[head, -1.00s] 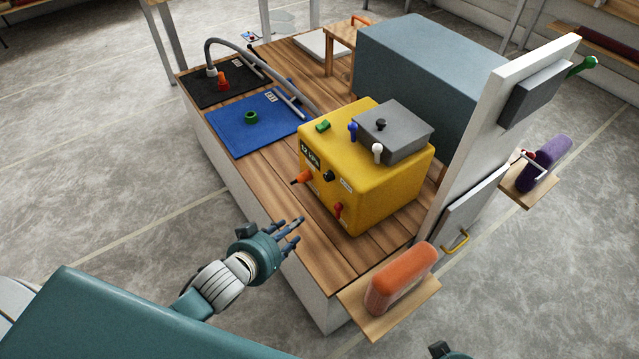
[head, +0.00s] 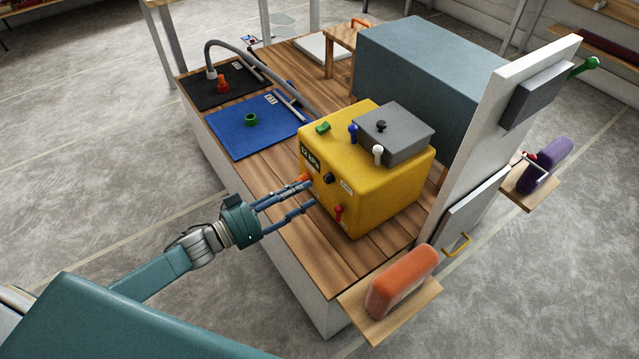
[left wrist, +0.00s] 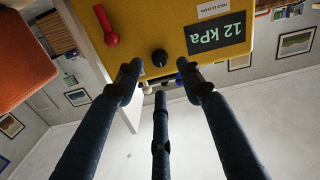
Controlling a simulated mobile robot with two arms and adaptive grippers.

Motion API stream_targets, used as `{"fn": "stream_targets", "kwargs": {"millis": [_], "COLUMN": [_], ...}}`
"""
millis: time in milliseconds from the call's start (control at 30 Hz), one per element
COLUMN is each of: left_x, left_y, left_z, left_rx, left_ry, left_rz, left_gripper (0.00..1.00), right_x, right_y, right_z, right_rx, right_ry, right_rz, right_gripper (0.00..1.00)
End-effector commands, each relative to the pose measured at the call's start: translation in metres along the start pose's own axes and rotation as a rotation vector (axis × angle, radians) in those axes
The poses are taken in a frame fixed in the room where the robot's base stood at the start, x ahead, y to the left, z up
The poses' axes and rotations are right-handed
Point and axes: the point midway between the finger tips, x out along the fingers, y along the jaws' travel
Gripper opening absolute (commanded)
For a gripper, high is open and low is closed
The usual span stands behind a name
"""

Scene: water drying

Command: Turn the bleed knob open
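The yellow box (head: 395,193) stands on the wooden bench. Its front carries a black knob (head: 329,178), a red lever (head: 338,212) and an orange part (head: 304,178), which a finger partly hides. I cannot read which one is marked as bleed. My left gripper (head: 309,192) reaches in from the left, fingers spread and empty, tips close to the front of the box below the black knob. In the left wrist view the black knob (left wrist: 159,58) lies just beyond and between the spread fingertips (left wrist: 160,80). Contact cannot be told. My right gripper is not in view.
A display (left wrist: 217,33) reads 12 kPa, upside down. An orange pad (head: 402,281) lies on a side shelf. A blue mat (head: 240,135) lies behind left. The floor in front is clear.

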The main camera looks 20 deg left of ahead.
Motion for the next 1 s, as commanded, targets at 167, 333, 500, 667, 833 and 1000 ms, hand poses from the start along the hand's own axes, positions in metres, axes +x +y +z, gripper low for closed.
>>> {"fn": "stream_targets", "kwargs": {"millis": [167, 333, 500, 667, 833, 1000], "left_x": [0.035, 0.054, 0.06, 0.06, 0.06, 0.06], "left_y": [0.0, 0.0, 0.0, 0.0, 0.0, 0.0], "left_z": [-0.001, 0.0, 0.001, 0.0, 0.0, 0.0], "left_rx": [0.001, 0.001, 0.001, 0.001, 0.001, 0.001], "left_ry": [0.003, 0.002, -0.001, -0.001, -0.001, -0.001], "left_rz": [0.001, 0.001, -0.001, -0.001, -0.001, -0.001], "left_gripper": [0.38, 0.38, 0.38, 0.38, 0.17, 0.0], "right_x": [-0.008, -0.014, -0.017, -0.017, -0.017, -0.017], "right_y": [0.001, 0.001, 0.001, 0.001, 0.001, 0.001], "right_z": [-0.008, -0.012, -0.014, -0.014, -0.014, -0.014], "right_rx": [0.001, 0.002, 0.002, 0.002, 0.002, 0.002], "right_ry": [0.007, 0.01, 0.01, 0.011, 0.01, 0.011], "right_rz": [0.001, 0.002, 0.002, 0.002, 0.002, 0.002], "right_gripper": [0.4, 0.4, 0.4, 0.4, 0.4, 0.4]}}
